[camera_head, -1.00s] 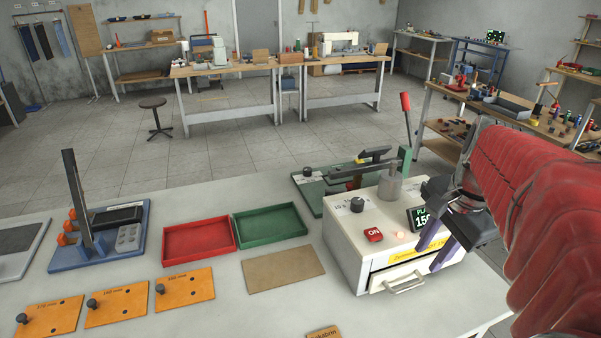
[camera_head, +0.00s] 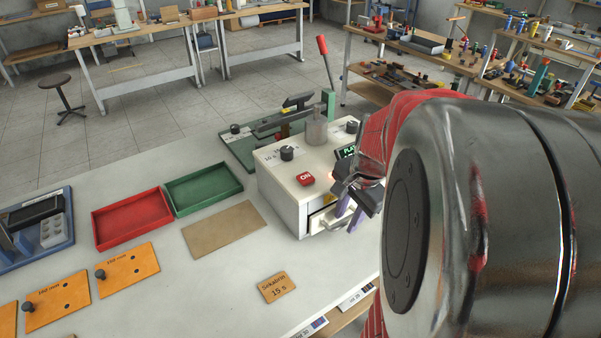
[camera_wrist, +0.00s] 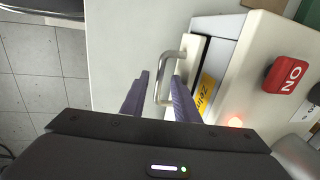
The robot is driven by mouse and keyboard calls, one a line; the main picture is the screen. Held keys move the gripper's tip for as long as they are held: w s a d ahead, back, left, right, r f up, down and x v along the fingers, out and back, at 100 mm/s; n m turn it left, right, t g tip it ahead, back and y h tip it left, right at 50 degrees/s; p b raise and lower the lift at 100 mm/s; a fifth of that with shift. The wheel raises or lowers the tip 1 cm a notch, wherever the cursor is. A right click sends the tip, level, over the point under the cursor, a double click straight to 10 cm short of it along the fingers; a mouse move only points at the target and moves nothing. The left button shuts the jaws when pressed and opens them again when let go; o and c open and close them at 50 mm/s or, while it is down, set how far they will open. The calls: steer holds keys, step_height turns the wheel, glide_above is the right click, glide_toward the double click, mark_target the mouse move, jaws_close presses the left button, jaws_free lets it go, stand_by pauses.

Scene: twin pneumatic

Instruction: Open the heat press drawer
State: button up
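The heat press (camera_head: 285,183) is a white box with a red ON button (camera_head: 305,179) on top. Its white drawer front (camera_head: 322,222) is low on the front face. In the wrist view the drawer front (camera_wrist: 190,57) stands slightly out, with a dark gap behind its edge. The metal bar handle (camera_wrist: 163,82) lies between the purple fingers of my gripper (camera_wrist: 158,98), which are apart, one on each side. I cannot tell whether either finger touches it. In the head view my gripper (camera_head: 347,214) is in front of the drawer and hides part of it.
A red tray (camera_head: 132,219), a green tray (camera_head: 204,188) and a brown board (camera_head: 224,229) lie left of the press. A small tan card (camera_head: 275,288) lies near the table's front edge. A green lever press (camera_head: 262,132) stands behind. Table between them is bare.

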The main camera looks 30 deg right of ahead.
steer(key=shift+c, duration=0.5)
jaws_close()
